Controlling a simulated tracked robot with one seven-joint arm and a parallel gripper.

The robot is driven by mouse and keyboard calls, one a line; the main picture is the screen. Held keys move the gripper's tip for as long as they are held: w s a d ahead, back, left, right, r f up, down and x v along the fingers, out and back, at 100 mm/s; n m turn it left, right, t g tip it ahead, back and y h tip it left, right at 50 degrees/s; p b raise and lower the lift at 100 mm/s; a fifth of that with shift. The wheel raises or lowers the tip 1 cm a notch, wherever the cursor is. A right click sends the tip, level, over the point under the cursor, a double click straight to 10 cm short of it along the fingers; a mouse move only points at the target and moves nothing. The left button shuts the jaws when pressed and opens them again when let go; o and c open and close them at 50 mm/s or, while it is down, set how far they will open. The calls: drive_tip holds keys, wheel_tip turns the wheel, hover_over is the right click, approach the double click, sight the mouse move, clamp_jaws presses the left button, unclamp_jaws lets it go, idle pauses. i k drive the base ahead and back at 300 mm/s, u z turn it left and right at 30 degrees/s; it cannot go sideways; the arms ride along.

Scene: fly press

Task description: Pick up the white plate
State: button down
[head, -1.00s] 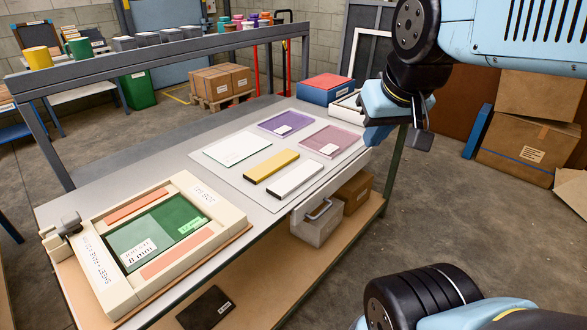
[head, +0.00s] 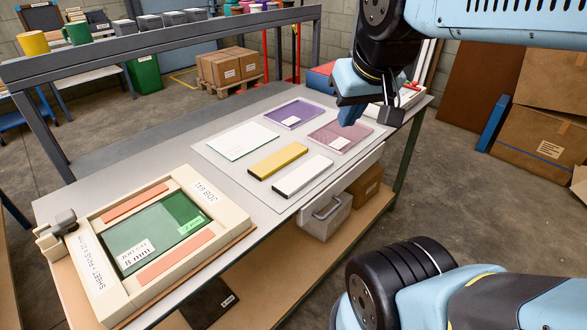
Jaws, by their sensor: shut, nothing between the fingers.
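A thin white plate (head: 242,141) with a greenish edge lies flat at the left of the pale mat (head: 212,160) on the bench. A thicker white bar-like piece (head: 302,176) lies at the mat's front; its dark side faces me. My gripper (head: 350,114) is above the bench at the mat's far right side, beyond the pink plate in the picture. Its blue fingers are together and hold nothing. It is apart from both white pieces, to their upper right.
A purple plate (head: 294,113), pink plate (head: 339,137) and yellow bar (head: 278,160) share the mat. A cream frame (head: 192,185) with a green pane (head: 155,235) fills the bench's near left end. A grey rail (head: 180,46) runs along the back.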

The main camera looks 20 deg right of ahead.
sight(291, 185)
drive_tip(key=u, duration=1.05)
drive_tip(key=k, duration=1.3)
drive_tip(key=z, duration=0.7)
drive_tip(key=i, duration=1)
drive_tip(key=u, duration=0.05)
